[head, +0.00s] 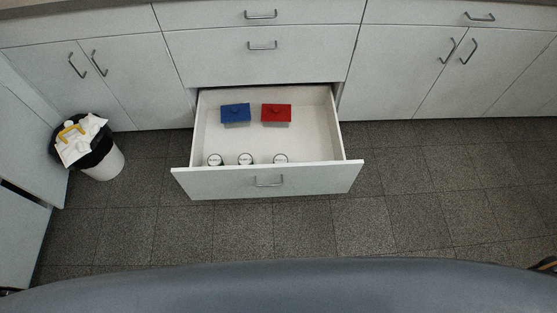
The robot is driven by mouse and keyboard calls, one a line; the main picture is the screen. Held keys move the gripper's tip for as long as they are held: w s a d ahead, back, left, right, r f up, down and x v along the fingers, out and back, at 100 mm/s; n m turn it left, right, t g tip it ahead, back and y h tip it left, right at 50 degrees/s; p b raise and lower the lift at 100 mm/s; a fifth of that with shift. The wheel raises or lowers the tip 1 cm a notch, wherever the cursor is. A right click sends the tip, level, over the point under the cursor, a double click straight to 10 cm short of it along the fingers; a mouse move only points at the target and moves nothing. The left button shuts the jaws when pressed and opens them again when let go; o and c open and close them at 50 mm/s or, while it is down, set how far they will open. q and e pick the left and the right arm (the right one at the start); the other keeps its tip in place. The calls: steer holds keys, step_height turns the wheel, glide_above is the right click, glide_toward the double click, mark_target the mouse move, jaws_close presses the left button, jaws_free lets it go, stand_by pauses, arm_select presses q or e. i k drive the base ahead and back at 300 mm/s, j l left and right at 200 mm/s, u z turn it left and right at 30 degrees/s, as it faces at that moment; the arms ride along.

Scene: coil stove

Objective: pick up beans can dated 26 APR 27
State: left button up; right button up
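Three cans stand in a row just behind the front panel of an open drawer (220,180) in the head view. They are the left can (215,159), the middle can (245,158) and the right can (280,158). Their pale round tops face up and carry small dark print, too small to read. I cannot tell which can is dated 26 APR 27, or whether they hold beans. The front panel hides part of the cans. Neither of my grippers shows clearly in this view.
A blue box (236,113) and a red box (276,112) sit at the drawer's back. A bin (103,166) with a black liner and rubbish stands at the left by the cabinets (120,80). The tiled floor (420,190) before the drawer is clear.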

mark_target(214, 159)
steer(key=i+l+u, duration=0.7)
steer(key=l, duration=0.15)
steer(key=k, duration=0.1)
